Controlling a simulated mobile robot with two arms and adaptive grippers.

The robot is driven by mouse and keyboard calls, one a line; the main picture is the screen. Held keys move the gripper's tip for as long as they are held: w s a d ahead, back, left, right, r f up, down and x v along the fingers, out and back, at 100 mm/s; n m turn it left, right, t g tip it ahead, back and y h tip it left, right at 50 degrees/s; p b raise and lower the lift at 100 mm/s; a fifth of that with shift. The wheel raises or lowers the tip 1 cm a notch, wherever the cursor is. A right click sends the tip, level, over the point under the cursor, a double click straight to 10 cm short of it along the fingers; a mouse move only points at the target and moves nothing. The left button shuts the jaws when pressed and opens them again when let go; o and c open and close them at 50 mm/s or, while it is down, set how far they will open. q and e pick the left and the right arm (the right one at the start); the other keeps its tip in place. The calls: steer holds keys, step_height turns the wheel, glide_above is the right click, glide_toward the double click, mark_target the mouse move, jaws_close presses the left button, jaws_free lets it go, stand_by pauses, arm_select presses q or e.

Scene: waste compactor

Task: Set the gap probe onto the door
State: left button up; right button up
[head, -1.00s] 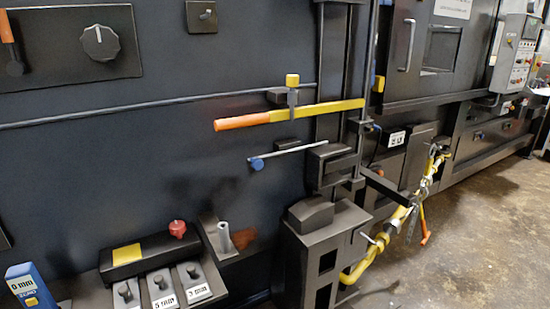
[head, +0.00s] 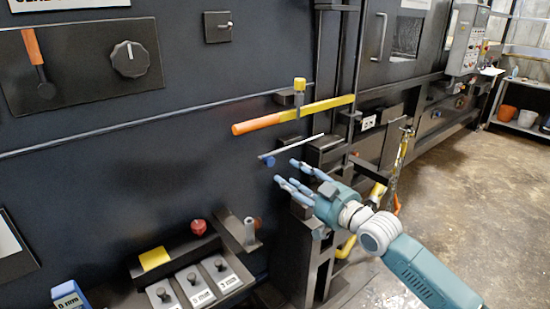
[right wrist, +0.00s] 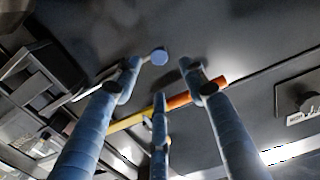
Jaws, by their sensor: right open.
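A thin metal rod with a blue round knob, likely the gap probe (head: 293,147), sticks out level from the dark machine front below a yellow and orange lever. Its blue knob also shows in the right wrist view (right wrist: 159,56). My right gripper (head: 287,173) is open and empty, just below and to the right of the knob, fingers pointing at the machine. In the right wrist view the knob lies beyond the spread fingers, with no visible contact. I cannot tell for sure which panel is the door; a large dark panel (head: 140,190) lies behind. My left gripper is not in view.
The lever (head: 290,116) runs just above the rod. Below are a shelf with several labelled blocks (head: 198,285), a red knob (head: 198,227) and an upright metal post (head: 250,230). Yellow hoses (head: 378,192) hang beyond my forearm. The floor at right is clear.

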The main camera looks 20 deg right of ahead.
mark_target(272, 161)
steer(key=x, duration=0.3)
steer(key=p+x, duration=0.1)
steer(key=shift+w+d+r, duration=0.2)
steer(key=shift+w+r, duration=0.1)
steer(key=shift+r, duration=0.05)
steer(key=p+x, duration=0.1)
steer(key=x, duration=0.4)
steer(key=shift+w+a+f, duration=0.1)
steer(key=shift+a+f, duration=0.1)
steer(key=shift+a, duration=0.05)
steer(key=shift+w+a, duration=0.1)
steer(key=shift+w, duration=0.4)
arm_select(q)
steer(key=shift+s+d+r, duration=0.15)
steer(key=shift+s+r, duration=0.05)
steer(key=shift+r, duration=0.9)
arm_select(e)
steer(key=shift+s, duration=0.1)
jaws_close()
